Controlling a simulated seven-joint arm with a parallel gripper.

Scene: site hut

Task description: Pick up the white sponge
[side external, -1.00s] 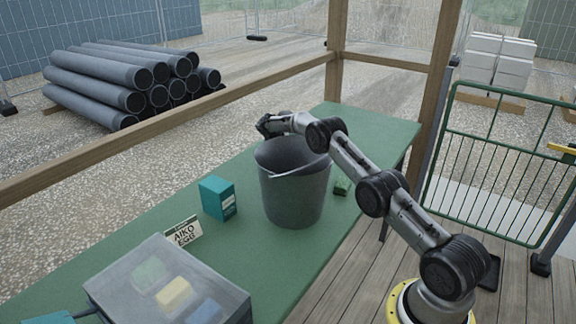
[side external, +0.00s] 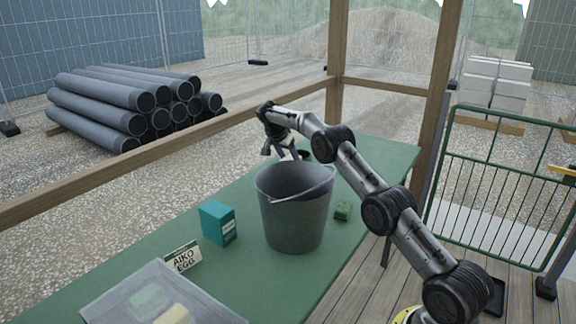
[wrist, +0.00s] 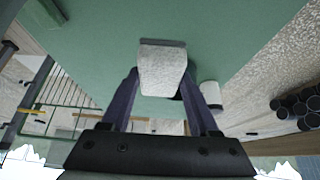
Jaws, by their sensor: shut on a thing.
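The white sponge (wrist: 162,68) is between my two fingertips in the wrist view, a pale, slightly rough block with a grey strip along its far edge. My gripper (wrist: 160,80) is shut on it. In the side external view my gripper (side external: 279,153) points down just behind the grey bucket (side external: 292,215), toward the table's far edge. I cannot make out the sponge clearly in that view. The lower ends of the fingers are small and partly hidden there.
On the green table (side external: 375,165) stand a teal box (side external: 217,222), a sign reading "AIKO EGG" (side external: 182,257), a green block (side external: 343,211) right of the bucket and a translucent-lidded container (side external: 105,307) at the front. A wooden rail (side external: 150,145) runs behind the table.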

